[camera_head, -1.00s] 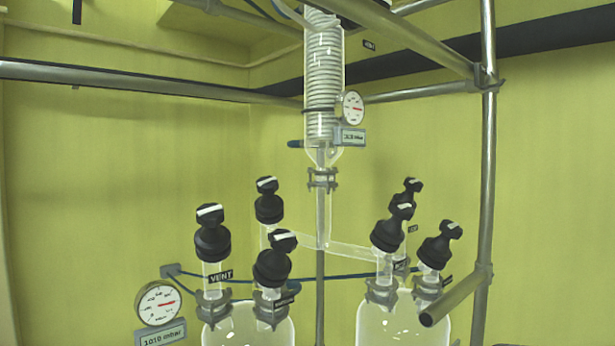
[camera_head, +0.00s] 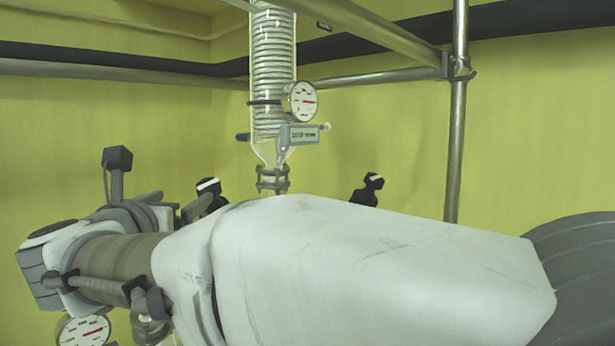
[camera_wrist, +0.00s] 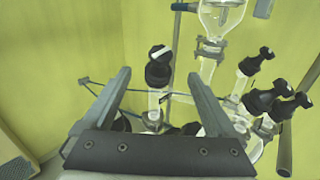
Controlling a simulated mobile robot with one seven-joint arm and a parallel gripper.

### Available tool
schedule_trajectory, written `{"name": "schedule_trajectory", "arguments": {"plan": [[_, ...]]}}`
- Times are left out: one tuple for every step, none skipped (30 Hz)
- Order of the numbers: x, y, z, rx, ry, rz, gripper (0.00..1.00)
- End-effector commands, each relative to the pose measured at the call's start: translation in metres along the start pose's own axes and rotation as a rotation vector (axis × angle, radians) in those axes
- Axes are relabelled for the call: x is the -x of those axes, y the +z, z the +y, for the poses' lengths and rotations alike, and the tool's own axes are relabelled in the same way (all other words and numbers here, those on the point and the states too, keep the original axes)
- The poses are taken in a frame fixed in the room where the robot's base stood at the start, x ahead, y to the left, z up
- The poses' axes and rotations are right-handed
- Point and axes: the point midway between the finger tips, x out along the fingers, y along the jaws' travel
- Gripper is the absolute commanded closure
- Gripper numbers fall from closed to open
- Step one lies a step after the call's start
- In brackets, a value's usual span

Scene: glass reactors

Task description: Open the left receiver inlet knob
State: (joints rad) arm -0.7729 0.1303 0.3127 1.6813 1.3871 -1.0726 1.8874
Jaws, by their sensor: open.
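In the wrist view a black knob (camera_wrist: 158,70) with a white mark on its top stands on a glass neck, between and beyond the fingertips of my gripper (camera_wrist: 158,76). It looks like the left receiver inlet knob, though no label on it is readable. The gripper is open, with no contact visible. In the head view my arm covers the receivers and my fingers cannot be made out. A black knob top with a white mark (camera_head: 208,188) shows above the arm there and may be the same knob.
Several more black knobs (camera_wrist: 262,100) stand at the right in the wrist view. The glass condenser (camera_head: 273,70) with a round gauge (camera_head: 300,101) hangs behind my arm. A metal frame post (camera_head: 456,120) stands at the right. Another gauge (camera_head: 84,330) shows at lower left.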

Motion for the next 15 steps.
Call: {"name": "schedule_trajectory", "arguments": {"plan": [[0.0, -0.001, 0.001, -0.022, -0.011, 0.008, 0.08], [-0.001, -0.002, 0.001, -0.031, -0.016, 0.01, 0.08], [-0.004, -0.002, 0.001, -0.038, -0.02, 0.012, 0.08], [-0.007, -0.002, 0.001, -0.04, -0.021, 0.013, 0.08], [-0.01, -0.002, 0.001, -0.04, -0.022, 0.013, 0.08], [-0.016, -0.002, 0.0, -0.039, -0.023, 0.012, 0.08], [-0.021, -0.001, 0.0, -0.038, -0.023, 0.011, 0.08], [-0.027, -0.001, 0.0, -0.037, -0.023, 0.011, 0.08], [-0.035, -0.001, 0.0, -0.036, -0.023, 0.012, 0.08], [-0.042, -0.001, -0.001, -0.036, -0.023, 0.012, 0.08], [-0.048, -0.001, -0.001, -0.036, -0.023, 0.012, 0.08], [-0.057, -0.001, -0.001, -0.036, -0.023, 0.011, 0.08], [-0.064, -0.001, -0.001, -0.036, -0.023, 0.011, 0.08], [-0.07, -0.001, -0.001, -0.036, -0.021, 0.012, 0.08], [-0.079, -0.001, -0.001, -0.035, -0.022, 0.011, 0.08]]}}
